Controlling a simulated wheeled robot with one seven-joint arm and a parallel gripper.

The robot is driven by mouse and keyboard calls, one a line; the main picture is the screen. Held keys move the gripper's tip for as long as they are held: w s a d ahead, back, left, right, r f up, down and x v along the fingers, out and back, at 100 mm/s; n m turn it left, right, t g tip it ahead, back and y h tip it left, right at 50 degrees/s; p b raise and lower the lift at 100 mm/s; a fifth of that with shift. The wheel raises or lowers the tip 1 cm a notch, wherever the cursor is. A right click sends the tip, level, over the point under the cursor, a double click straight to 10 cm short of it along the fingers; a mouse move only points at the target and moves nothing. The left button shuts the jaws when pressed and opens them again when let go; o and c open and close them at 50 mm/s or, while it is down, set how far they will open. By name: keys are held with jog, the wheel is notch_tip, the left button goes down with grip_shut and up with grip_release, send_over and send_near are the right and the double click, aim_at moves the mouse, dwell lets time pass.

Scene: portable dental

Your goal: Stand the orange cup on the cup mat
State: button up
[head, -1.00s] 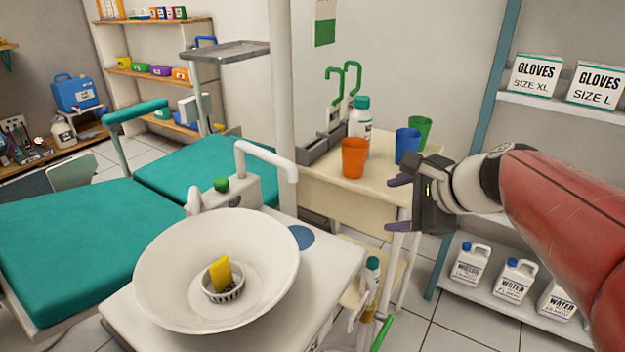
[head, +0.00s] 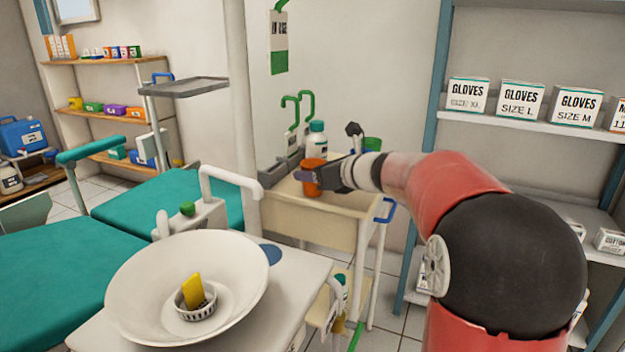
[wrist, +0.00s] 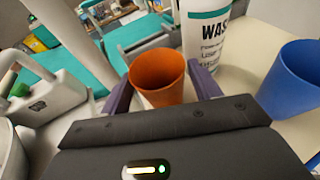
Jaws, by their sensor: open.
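The orange cup (head: 315,187) stands upright on the cream trolley top. In the wrist view the orange cup (wrist: 158,82) is between the two purple fingers of my gripper (wrist: 162,88). The jaws are open, one finger on each side of the cup; I cannot tell whether they touch it. In the head view my gripper (head: 309,177) reaches it from the right and partly hides it. A round blue mat (head: 271,254), seemingly the cup mat, lies bare on the white unit behind the basin's right rim, partly hidden by the rim.
A white bottle (head: 317,142) stands behind the orange cup. A blue cup (wrist: 291,82) is to its right, and a green cup (head: 372,144) farther back. The white basin (head: 135,285) and the white spout arch (head: 232,174) stand near the mat.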

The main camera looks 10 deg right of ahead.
jog(key=shift+w+a+f, duration=0.2)
jog(key=shift+w+a, duration=0.1)
jog(key=shift+w, duration=0.2)
jog(key=c, duration=0.8)
